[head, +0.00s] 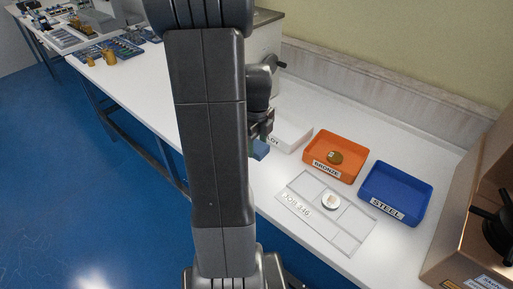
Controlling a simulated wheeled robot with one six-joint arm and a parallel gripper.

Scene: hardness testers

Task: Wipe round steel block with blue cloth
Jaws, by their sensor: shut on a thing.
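The round steel block (330,200) sits on a pale marked panel (355,236) on the white bench, with a small light square on its top. My gripper (262,137) is left of and behind the block, apart from it, and partly hidden by my arm. It is shut on the blue cloth (261,150), which shows only as a small blue patch below the fingers. The rest of the cloth is hidden behind my arm.
An orange tray marked BRONZE (349,146) holds a bronze round piece (335,157). A blue tray marked STEEL (397,188) looks empty. A white box (292,135) stands beside my gripper. A brown machine (462,225) stands at the right. Several items lie on the far bench.

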